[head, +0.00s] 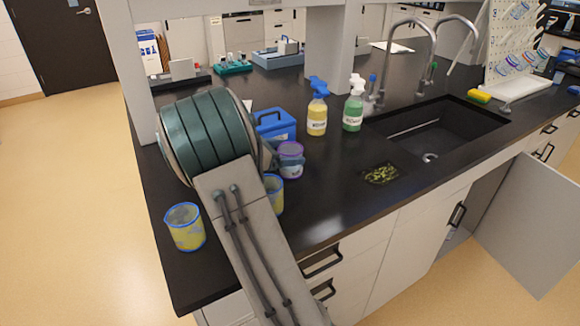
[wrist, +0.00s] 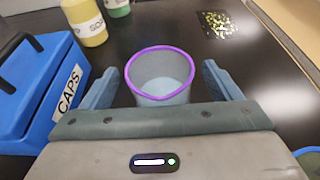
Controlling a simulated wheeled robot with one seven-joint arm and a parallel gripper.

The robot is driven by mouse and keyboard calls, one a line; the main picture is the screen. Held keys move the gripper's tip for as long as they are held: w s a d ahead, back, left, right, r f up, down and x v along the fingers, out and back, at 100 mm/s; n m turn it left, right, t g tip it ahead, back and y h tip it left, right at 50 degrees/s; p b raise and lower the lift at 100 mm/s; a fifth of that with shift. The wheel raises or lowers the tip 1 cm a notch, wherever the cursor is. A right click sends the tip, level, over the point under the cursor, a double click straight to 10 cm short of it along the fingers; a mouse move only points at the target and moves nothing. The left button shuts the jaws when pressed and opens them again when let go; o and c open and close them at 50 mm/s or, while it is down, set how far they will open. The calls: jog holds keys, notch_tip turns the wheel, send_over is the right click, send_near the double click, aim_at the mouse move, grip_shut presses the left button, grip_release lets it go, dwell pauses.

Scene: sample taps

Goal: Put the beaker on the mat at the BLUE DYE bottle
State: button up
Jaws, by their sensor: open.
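A clear beaker with a purple rim (head: 290,153) stands on the black bench; it also shows in the wrist view (wrist: 160,84), with pale contents. My gripper (wrist: 160,88) is open, one finger on each side of this beaker, with a small gap on both sides. In the head view my arm partly hides the gripper. A dark mat with yellow-green speckles (head: 381,174) lies bare in front of the sink; it also shows in the wrist view (wrist: 217,24). I cannot make out a BLUE DYE label in either view.
Two blue-rimmed beakers with yellow stand at left (head: 185,228) and beside my arm (head: 274,194). A blue CAPS box (head: 274,126) is close to my gripper. Yellow (head: 317,118) and green (head: 353,113) spray bottles stand behind. The sink (head: 435,130) is right.

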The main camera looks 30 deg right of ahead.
aim_at(300, 150)
jog(key=x, duration=0.3)
jog(key=shift+d+f, duration=0.1)
jog(key=shift+d, duration=0.2)
jog(key=c, duration=1.1)
jog(key=shift+c, duration=0.5)
